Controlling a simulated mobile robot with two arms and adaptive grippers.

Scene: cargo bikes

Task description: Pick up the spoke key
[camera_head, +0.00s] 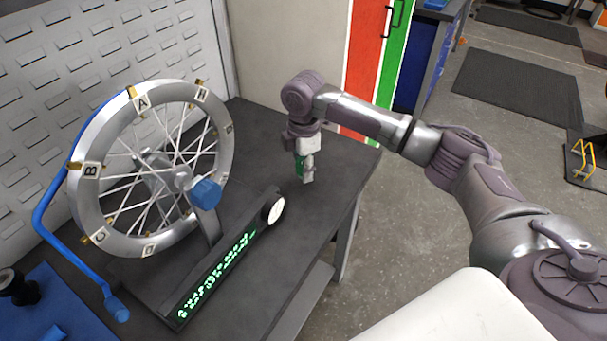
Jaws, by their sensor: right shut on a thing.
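My right gripper (306,172) points down over the right part of the dark workbench, to the right of the wheel stand. It is shut on a small green piece, which I take to be the spoke key (299,166). The fingers hide part of it, so its shape is unclear. I cannot tell for sure whether its lower end touches the bench top. My left gripper is not in view.
A spoked wheel (88,204) with lettered tags stands in a truing stand on the workbench (335,165). A dial (274,208) and a green-lit display (217,272) sit in front. A blue bent tube (42,213) runs at left. Bench around the gripper is clear.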

